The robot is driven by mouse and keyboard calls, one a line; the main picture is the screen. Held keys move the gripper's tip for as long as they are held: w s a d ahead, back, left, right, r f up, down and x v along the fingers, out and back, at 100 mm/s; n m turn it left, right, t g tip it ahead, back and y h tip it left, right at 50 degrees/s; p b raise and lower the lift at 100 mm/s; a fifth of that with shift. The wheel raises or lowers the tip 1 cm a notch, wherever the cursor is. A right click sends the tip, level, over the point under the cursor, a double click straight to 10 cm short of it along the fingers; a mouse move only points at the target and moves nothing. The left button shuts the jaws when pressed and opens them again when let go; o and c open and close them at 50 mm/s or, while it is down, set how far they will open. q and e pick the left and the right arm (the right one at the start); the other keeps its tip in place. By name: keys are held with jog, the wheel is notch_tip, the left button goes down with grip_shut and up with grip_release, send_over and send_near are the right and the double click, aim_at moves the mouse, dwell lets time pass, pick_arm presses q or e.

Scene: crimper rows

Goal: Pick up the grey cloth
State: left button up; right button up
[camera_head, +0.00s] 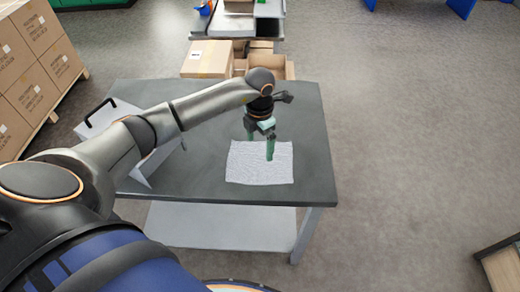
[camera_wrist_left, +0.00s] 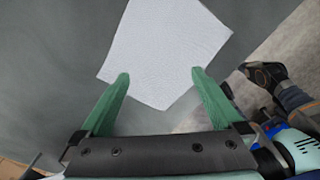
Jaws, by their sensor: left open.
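The grey cloth (camera_head: 260,168) is a pale, roughly square piece lying flat on the dark grey table (camera_head: 315,150). In the left wrist view the cloth (camera_wrist_left: 165,50) lies beyond and between the green fingertips. My left gripper (camera_head: 261,148) points down over the cloth, its green fingers apart with nothing between them. The left gripper's fingers also show in the left wrist view (camera_wrist_left: 160,78). The gap between the fingertips and the cloth is hard to judge. My right gripper is in neither view.
A white box-like item with a black handle (camera_head: 98,112) stands on the table's left side, partly behind my left arm. Cardboard boxes (camera_head: 207,60) stand behind the table, and more boxes (camera_head: 35,65) are stacked at far left. The table's right side is clear.

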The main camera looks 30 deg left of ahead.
pick_arm(q)
notch_tip(320, 180, down, 6)
jog(key=b, duration=0.3)
jog(key=shift+b, duration=0.4)
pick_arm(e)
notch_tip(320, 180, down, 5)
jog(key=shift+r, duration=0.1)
pick_arm(q)
jog(key=shift+f, duration=0.1)
jog(key=shift+c, duration=1)
jog(key=c, duration=1.3)
jog(key=shift+r+p, duration=0.3)
jog(key=shift+r, duration=0.1)
grip_shut()
notch_tip(320, 180, up, 7)
jog(key=p, duration=0.5)
notch_tip(320, 180, up, 4)
send_over(260, 163)
jog(key=shift+r, duration=0.15)
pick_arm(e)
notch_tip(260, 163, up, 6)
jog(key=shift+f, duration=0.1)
